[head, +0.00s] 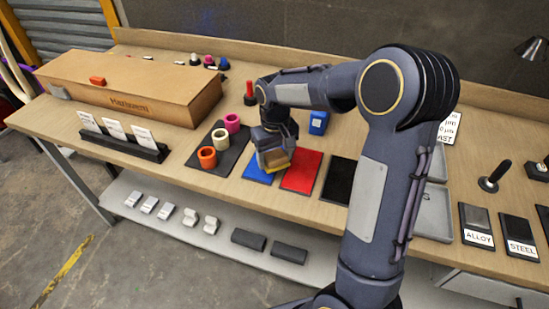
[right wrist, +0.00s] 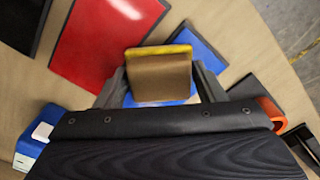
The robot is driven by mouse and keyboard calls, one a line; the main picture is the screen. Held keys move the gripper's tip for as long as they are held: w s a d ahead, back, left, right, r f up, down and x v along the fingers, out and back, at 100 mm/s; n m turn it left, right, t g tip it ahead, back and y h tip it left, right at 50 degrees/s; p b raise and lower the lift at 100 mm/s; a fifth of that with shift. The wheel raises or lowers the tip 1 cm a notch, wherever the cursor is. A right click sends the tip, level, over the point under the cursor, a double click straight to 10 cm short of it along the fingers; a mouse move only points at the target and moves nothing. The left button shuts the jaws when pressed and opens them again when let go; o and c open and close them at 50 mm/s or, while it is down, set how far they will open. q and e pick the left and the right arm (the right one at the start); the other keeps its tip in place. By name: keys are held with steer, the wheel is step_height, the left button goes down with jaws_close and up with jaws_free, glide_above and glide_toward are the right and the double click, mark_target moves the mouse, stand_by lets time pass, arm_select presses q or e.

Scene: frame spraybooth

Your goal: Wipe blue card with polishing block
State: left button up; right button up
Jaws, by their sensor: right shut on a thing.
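The blue card (head: 255,173) lies flat on the bench, left of the red card (head: 302,172); my right gripper covers part of it. My right gripper (head: 276,161) is over the blue card, shut on the polishing block (head: 275,159), a brown block with a yellow edge. In the right wrist view the block (right wrist: 160,75) sits between the fingers, with blue card (right wrist: 204,47) showing beside and below it. I cannot tell whether the block touches the card. My left gripper is not in view.
A black card (head: 338,181) lies right of the red one. A dark mat (head: 212,166) with orange, cream and pink rings is close on the left. A blue container (head: 318,122) stands behind. A long cardboard box (head: 130,88) fills the back left.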

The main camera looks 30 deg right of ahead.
steer(key=shift+a+r+p, duration=0.15)
steer(key=shift+r+p, duration=0.15)
steer(key=shift+r, duration=0.3)
step_height(320, 180, up, 2)
steer(key=shift+r+p, duration=0.15)
steer(key=shift+p, duration=0.8)
steer(key=shift+r+p, duration=0.95)
steer(key=shift+r, duration=0.2)
